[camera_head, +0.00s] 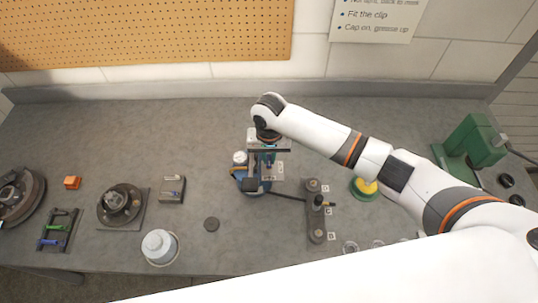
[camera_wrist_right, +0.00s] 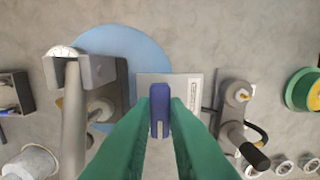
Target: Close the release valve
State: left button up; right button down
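A small blue tab (camera_wrist_right: 160,110), which may be the release valve's handle, stands upright over a light plate with a label (camera_wrist_right: 196,88) in the right wrist view. My right gripper (camera_wrist_right: 160,102) has its two green fingers on either side of this tab. I cannot tell whether they touch it. In the head view my right gripper (camera_head: 265,143) points down over a bench device with a white gauge (camera_head: 239,157) and a blue round base (camera_head: 237,176). The wrist hides part of the device, and the tab is not clear there. My left gripper is not in view.
A dark stand (camera_head: 316,226) with a black-topped post is right of the device. A green and yellow round part (camera_head: 364,188) lies beyond it. The rear left bench is clear.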

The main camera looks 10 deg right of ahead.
jog(key=shift+n, duration=0.3)
jog(key=n, duration=0.3)
jog(key=shift+n, duration=0.3)
jog(key=n, duration=1.3)
jog(key=shift+w+r, duration=0.1)
jog(key=shift+n, duration=0.4)
jog(key=c, duration=1.4)
grip_release()
jog(key=shift+c, duration=0.2)
